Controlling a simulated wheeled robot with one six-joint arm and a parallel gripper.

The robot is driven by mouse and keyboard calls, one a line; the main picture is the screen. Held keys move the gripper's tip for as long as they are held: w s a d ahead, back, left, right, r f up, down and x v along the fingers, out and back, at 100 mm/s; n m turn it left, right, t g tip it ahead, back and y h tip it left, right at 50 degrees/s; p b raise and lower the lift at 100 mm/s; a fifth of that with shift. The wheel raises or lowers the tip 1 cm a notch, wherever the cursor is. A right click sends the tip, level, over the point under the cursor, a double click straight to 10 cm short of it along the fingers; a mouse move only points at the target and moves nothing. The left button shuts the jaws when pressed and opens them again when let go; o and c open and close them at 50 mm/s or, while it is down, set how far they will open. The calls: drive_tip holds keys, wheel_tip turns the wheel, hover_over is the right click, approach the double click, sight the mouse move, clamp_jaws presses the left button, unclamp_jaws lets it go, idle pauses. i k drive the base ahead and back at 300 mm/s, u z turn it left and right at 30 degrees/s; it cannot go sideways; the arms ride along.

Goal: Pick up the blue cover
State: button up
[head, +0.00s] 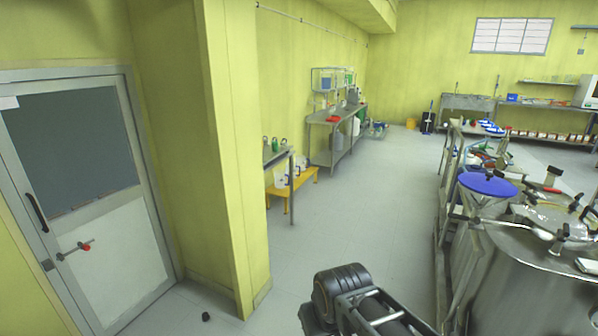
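A round blue cover (487,184) lies flat on the near end of the metal equipment row at the right, just behind a large steel vessel. Smaller blue round pieces (490,127) show farther back on the same row; I cannot tell whether they are covers too. Part of my arm shows at the bottom centre, well to the left of and nearer than the blue cover. My gripper's fingers are not in view.
The steel vessel (540,275) with fittings and pipes on its lid fills the lower right. A yellow wall pillar (232,150) and a closed door (90,200) stand at the left. Clear grey floor (375,205) runs between the left wall benches and the equipment row.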

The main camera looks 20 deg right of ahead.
sight(488, 184)
drive_tip(key=z, duration=0.9)
drive_tip(key=i, duration=1.35)
drive_tip(key=z, duration=0.75)
drive_tip(key=i, duration=1)
drive_tip(key=z, duration=0.15)
